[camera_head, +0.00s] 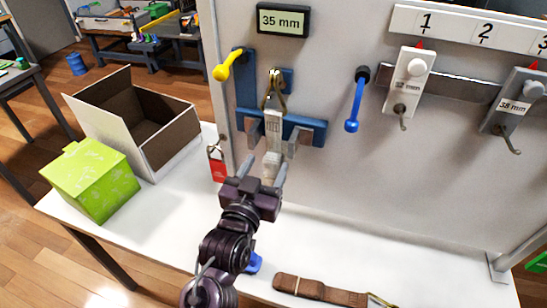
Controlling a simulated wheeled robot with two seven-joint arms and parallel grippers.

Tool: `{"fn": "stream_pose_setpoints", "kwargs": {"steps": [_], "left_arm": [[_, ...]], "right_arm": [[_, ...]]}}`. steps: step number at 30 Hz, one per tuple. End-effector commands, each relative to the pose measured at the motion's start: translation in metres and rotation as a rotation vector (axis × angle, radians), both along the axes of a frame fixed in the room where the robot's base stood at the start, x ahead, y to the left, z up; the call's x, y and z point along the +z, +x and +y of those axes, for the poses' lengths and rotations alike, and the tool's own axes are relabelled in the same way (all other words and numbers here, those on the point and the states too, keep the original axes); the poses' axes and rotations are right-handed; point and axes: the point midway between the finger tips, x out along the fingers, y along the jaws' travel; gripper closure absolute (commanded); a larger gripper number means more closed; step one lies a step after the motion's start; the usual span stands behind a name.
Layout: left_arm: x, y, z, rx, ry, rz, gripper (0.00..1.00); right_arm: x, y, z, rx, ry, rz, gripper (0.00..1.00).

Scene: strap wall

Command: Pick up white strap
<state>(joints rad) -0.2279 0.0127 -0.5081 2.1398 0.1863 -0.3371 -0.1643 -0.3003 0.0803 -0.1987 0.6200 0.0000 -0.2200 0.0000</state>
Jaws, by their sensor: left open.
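The white strap (272,130) hangs upright by a brass-coloured metal clip (274,88) on the blue fixture (245,95) on the wall panel. Its lower part passes between grey blocks of the fixture. My left gripper (264,170) is open at the strap's lower end, with a finger to each side of it in the picture. I cannot tell whether the fingers touch the strap. The gripper body hides what lies below the strap's end. My right gripper is not in view.
A yellow lever (228,65) and a blue lever (355,100) stick out beside the fixture. A red tag (217,168) hangs left. An open carton (165,145) and a green box (92,180) stand left on the white table. A brown strap (318,290) lies in front.

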Motion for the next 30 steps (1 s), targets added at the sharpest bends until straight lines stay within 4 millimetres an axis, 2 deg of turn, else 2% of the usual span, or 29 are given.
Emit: {"fn": "stream_pose_setpoints", "kwargs": {"steps": [4,9,18,30], "left_arm": [[0.003,0.019,-0.010,0.001,0.000,0.002,0.43],[0.000,0.039,-0.017,-0.001,0.000,0.002,0.43],[-0.003,0.043,-0.018,-0.001,0.000,0.002,0.43],[-0.003,0.042,-0.018,-0.001,0.000,0.003,0.95]], "right_arm": [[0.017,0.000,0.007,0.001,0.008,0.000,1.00],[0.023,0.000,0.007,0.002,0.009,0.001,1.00],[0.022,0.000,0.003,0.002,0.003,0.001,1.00],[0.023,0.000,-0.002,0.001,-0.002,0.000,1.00]]}}
